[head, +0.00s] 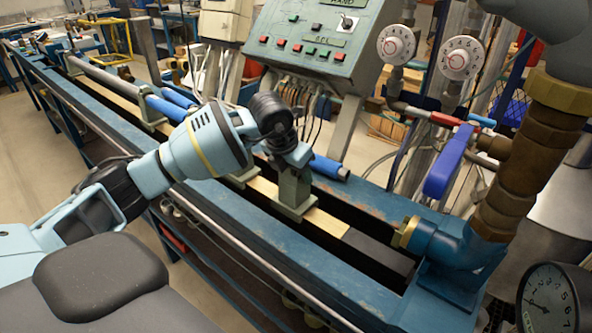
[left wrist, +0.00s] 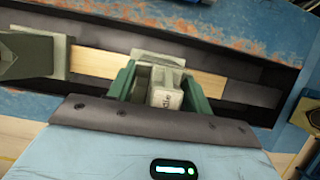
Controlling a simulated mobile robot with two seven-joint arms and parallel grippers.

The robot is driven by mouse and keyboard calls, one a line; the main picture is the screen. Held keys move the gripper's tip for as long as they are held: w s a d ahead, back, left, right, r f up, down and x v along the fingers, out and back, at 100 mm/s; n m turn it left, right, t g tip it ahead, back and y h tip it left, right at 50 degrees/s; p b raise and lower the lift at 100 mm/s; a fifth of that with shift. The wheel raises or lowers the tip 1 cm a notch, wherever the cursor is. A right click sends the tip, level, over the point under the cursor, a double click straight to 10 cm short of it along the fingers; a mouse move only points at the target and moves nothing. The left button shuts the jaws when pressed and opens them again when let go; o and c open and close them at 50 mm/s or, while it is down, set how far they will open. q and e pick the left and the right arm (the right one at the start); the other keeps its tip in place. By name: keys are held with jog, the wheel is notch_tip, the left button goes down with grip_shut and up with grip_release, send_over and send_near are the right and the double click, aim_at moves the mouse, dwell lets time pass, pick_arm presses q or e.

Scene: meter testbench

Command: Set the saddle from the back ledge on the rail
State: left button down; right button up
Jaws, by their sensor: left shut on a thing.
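The saddle (head: 293,190) is a grey-green block on a flat foot plate. It is upright over the pale rail (head: 328,223) in the bench trough, near the rail's right end. Its foot appears to meet the rail, but I cannot tell whether a small gap is left. My left gripper (head: 290,150) is above the saddle and shut on its upper part. In the left wrist view the saddle (left wrist: 165,98) is between the green fingers, with the rail (left wrist: 205,83) running left and right beyond it. The fingertips are partly hidden. My right gripper is not in view.
Another grey-green support (left wrist: 28,55) stands on the rail beside the held saddle. Blue cylinders (head: 165,108) lie along the bench. A blue-handled valve (head: 447,160) and pipe fitting (head: 424,240) stand right of the rail; a control box (head: 315,40) is behind.

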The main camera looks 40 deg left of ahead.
pick_arm(q)
jog(key=shift+f, duration=0.1)
dwell(0.5)
jog(key=c, duration=0.7)
grip_release()
jog(key=shift+o, duration=0.9)
jog(key=shift+f, duration=0.1)
jog(key=shift+r+p, duration=2.1)
jog(key=shift+r, duration=3.4)
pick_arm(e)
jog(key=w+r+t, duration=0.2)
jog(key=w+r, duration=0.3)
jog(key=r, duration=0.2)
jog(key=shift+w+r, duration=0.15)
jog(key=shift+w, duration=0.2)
pick_arm(q)
jog(key=shift+f, duration=0.1)
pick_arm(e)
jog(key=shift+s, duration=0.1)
